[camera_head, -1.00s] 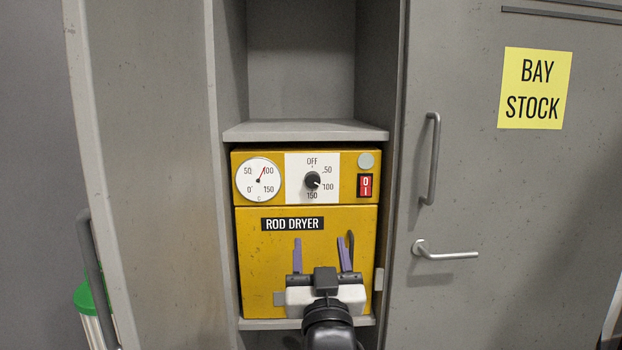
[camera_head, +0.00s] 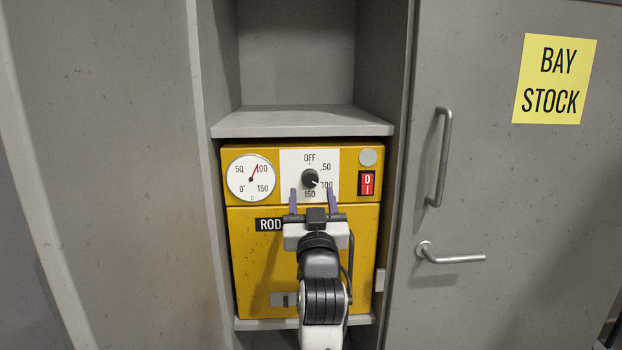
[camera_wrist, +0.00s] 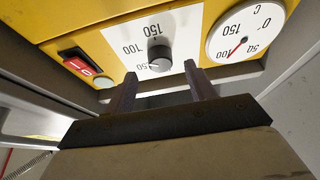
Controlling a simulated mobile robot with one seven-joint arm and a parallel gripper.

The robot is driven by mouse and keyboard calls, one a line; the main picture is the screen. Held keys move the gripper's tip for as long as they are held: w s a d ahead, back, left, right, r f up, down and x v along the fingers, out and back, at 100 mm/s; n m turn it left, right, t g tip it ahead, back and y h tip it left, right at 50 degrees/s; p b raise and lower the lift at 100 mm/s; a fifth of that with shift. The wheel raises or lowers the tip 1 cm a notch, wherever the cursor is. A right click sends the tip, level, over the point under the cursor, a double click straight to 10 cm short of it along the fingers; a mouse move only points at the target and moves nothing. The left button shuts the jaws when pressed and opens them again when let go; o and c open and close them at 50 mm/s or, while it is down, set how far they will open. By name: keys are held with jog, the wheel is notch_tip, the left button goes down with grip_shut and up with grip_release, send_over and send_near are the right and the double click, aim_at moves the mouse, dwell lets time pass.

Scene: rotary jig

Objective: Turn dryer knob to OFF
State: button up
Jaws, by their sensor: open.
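The dryer knob (camera_head: 310,178) is a small black dial on a white panel of the yellow rod dryer (camera_head: 243,270). Its white pointer is toward the 100 mark at lower right, with OFF at the top. My gripper (camera_head: 312,194) is open and empty, its two purple fingers pointing up just below the knob in the head view. In the wrist view the knob (camera_wrist: 160,57) lies just beyond and between the fingertips of my gripper (camera_wrist: 160,73). The fingers look apart from the knob; exact depth is unclear.
A round gauge (camera_head: 251,178) sits left of the knob, and a red switch (camera_head: 367,183) sits right. A grey shelf (camera_head: 300,123) overhangs the dryer. The cabinet door with handles (camera_head: 443,158) stands to the right. A grey panel (camera_head: 110,180) flanks the left.

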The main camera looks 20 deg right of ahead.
aim_at(311, 184)
jog(key=shift+p+x, duration=0.45)
jog(key=shift+x, duration=1.35)
jog(key=c, duration=1)
jog(key=shift+f, duration=0.1)
